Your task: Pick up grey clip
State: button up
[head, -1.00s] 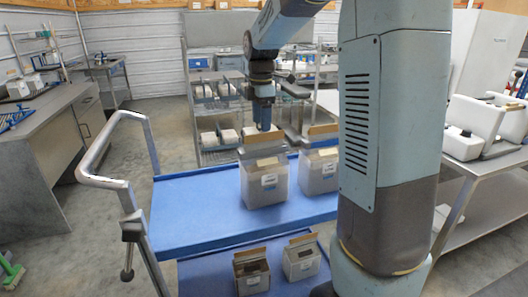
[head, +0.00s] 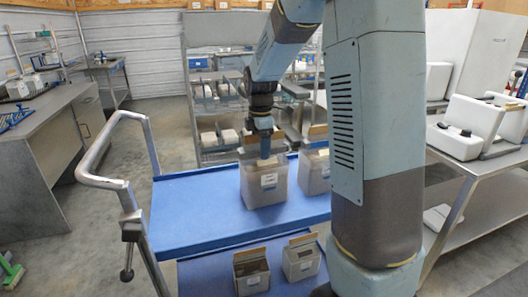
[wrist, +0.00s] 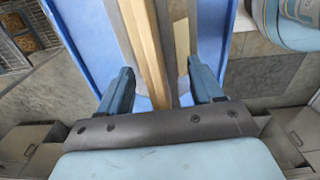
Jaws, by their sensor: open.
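I cannot make out a grey clip for certain in either view. My gripper (head: 264,150) is at the top of the left grey hopper box (head: 264,188) on the blue cart's upper shelf. In the wrist view my gripper (wrist: 160,88) is open, with one blue finger on each side of a tan strip (wrist: 147,45) and a grey edge. Nothing is seen held. I cannot tell whether the fingers touch the box, and its inside is hidden.
A second hopper box (head: 315,175) stands close on the right, partly behind my arm. Two open boxes (head: 251,272) (head: 301,262) sit on the lower shelf. The upper shelf (head: 195,210) is clear on the left, beside the cart's handle (head: 105,183).

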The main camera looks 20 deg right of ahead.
jog(key=shift+c, duration=0.5)
jog(key=c, duration=1)
jog(key=shift+r, duration=0.15)
jog(key=shift+c, duration=0.2)
notch_tip(320, 180, up, 17)
dwell(0.7)
jog(key=shift+w, duration=0.1)
